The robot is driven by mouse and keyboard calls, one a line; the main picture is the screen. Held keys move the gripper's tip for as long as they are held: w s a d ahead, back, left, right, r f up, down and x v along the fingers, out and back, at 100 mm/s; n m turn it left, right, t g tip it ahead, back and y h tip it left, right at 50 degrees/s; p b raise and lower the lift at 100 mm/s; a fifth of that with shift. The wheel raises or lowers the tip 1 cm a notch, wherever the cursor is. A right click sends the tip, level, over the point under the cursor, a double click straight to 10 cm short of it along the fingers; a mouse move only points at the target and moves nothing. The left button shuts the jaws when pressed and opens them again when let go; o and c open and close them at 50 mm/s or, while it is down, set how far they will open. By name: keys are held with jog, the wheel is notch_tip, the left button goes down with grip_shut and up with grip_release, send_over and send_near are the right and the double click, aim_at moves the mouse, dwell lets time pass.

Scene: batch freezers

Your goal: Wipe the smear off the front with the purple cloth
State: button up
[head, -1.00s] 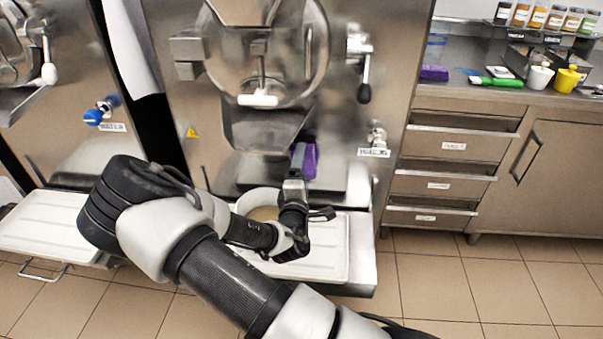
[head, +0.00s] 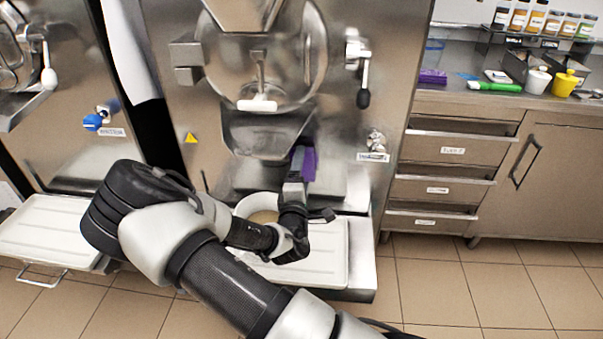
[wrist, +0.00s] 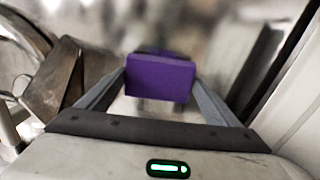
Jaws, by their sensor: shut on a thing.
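The purple cloth (head: 308,164) is a folded block at the steel front (head: 345,115) of the middle batch freezer, right of its spout. My gripper (head: 298,170) is shut on the cloth. In the wrist view the cloth (wrist: 160,78) sits between my two fingertips (wrist: 158,84), facing the blurred steel. I cannot tell whether the cloth touches the front. No smear can be made out; the cloth and gripper may hide it.
A round tub (head: 243,207) with beige contents stands on the white tray (head: 325,265) under the spout. A lever handle (head: 363,85) and a tap (head: 376,142) stick out at the right. A drawer counter (head: 450,150) is further right.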

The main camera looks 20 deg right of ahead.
jog(key=shift+w+d, duration=0.3)
jog(key=shift+w, duration=0.25)
jog(key=shift+s+d, duration=0.45)
jog(key=shift+d, duration=0.45)
jog(key=shift+s+d, duration=0.4)
jog(key=shift+d, duration=0.45)
jog(key=shift+w+d, duration=0.1)
jog(key=shift+w, duration=0.05)
jog(key=shift+w+a+r, duration=0.1)
jog(key=shift+w+a, duration=0.25)
jog(key=shift+a, duration=0.3)
jog(key=shift+w+a, duration=0.3)
jog(key=shift+a, duration=0.35)
jog(key=shift+w+a+r, duration=0.1)
jog(key=shift+w+a, duration=0.25)
jog(key=shift+a, duration=0.3)
jog(key=shift+c, duration=0.4)
jog(key=v, duration=0.6)
jog(key=shift+f, duration=0.2)
